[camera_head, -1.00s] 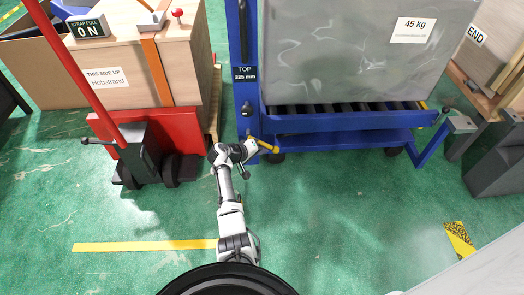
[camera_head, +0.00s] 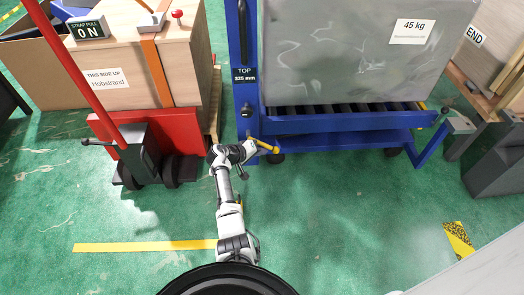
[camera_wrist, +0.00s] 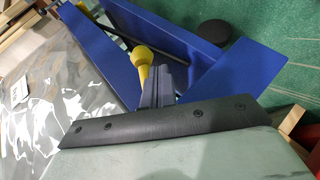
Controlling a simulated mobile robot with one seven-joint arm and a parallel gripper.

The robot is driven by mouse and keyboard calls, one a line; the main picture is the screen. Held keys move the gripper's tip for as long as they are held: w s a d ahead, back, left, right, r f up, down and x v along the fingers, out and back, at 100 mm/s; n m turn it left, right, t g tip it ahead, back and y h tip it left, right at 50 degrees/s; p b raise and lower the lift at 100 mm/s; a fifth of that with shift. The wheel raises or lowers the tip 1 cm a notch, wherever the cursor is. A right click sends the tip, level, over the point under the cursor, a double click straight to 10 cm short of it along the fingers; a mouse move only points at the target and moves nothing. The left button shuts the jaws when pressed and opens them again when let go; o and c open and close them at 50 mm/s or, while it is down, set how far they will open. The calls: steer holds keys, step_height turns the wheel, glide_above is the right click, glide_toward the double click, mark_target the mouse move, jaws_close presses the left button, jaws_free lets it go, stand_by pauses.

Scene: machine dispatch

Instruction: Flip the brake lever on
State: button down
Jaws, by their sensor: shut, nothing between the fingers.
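The brake lever (camera_head: 267,146) is a short yellow handle at the lower left corner of the blue lift cart (camera_head: 330,123). In the wrist view the yellow lever (camera_wrist: 143,68) has a rounded end and stands beside the grey fingers. My gripper (camera_head: 255,150) is at the lever in the head view, and the wrist view shows my gripper (camera_wrist: 163,78) with its fingers together. The fingertips are very close to the lever's side, not around it. I cannot tell whether they touch it. Part of the lever's narrow end is hidden by the fingers.
A grey wrapped block (camera_head: 350,50) marked 45 kg sits on the cart. A red pallet jack (camera_head: 140,150) and a wooden crate (camera_head: 140,70) stand left. A grey-green post (camera_head: 459,123) is at the right.

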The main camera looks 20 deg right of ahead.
steer(key=p+v, duration=0.7)
steer(key=v, duration=0.6)
steer(key=shift+p, duration=0.35)
